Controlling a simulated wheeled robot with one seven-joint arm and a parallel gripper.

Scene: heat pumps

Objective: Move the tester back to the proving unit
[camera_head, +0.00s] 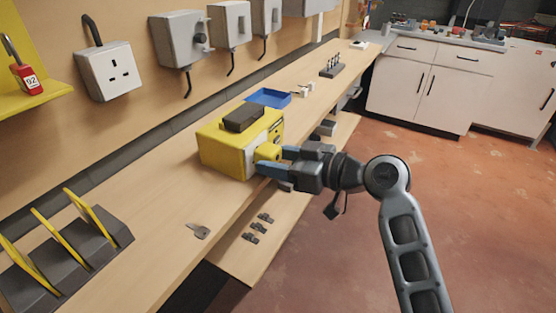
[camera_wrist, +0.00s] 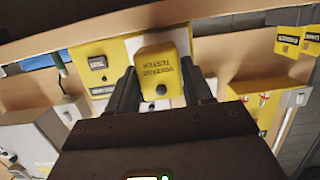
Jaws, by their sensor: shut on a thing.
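The yellow voltage tester (camera_head: 266,152) is held between the fingers of my gripper (camera_head: 270,160), in front of the right face of a yellow box with a black block on top, seemingly the proving unit (camera_head: 221,153). In the wrist view the tester (camera_wrist: 160,68) sits between the two dark fingers, its lettering upside down and a dark round spot on its face. A yellow panel with a black square and labels, likely the same unit (camera_wrist: 103,73), shows behind it. I cannot tell whether the tester touches the unit.
The unit stands on a long wooden bench (camera_head: 170,232). Grey boxes hang on the wall. A lower shelf (camera_head: 270,232) holds small dark parts.

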